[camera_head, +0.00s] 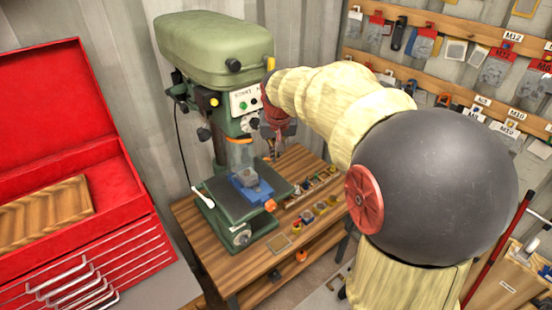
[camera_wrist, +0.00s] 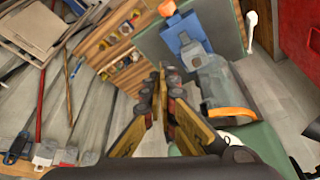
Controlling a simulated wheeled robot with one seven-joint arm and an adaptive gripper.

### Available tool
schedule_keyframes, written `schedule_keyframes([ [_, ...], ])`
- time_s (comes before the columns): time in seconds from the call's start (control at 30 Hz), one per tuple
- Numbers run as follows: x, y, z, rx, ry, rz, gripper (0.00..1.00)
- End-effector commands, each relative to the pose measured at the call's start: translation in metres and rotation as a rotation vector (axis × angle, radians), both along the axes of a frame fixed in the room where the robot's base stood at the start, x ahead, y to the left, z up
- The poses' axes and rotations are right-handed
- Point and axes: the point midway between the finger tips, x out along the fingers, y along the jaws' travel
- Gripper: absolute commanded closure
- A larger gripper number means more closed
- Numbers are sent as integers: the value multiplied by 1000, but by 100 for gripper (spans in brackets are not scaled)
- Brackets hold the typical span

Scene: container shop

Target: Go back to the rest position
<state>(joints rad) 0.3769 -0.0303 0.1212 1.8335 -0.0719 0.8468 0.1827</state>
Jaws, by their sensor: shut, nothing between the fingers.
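My gripper (camera_head: 275,143) is at the end of my outstretched arm, beside the green drill press (camera_head: 215,45), and is small and partly hidden in the head view. In the wrist view my gripper (camera_wrist: 161,78) has its dark and yellow fingers converging at the tips, shut with nothing between them. The press's blue vise (camera_head: 252,190) is on the dark press table below my gripper. The vise also shows in the wrist view (camera_wrist: 190,50), beyond the fingertips. I cannot tell the exact gap between my gripper and the press.
A wooden bench (camera_head: 192,228) carries the press and a rack of small coloured pieces (camera_head: 318,205). An open red toolbox (camera_head: 110,190) stands at the left. Pegboard rails (camera_head: 460,28) with hanging items line the right wall. Free floor (camera_head: 318,297) shows below the bench.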

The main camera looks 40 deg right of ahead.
Motion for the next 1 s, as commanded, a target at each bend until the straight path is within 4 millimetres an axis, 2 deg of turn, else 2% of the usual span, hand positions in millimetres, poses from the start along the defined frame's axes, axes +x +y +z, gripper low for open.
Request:
schedule_keyframes([
  [0.1, -6, 4, 24, -3, -7, 0, 100],
  [0.3, -14, 9, 45, -2, -5, 0, 100],
  [0.67, -15, 10, 51, -6, -3, 16, 100],
  [0.77, -23, 15, 34, 0, 26, 42, 100],
  [0.87, -45, 26, 13, 13, 59, 69, 100],
  [1.0, -85, 62, -21, 18, 70, 138, 100],
])
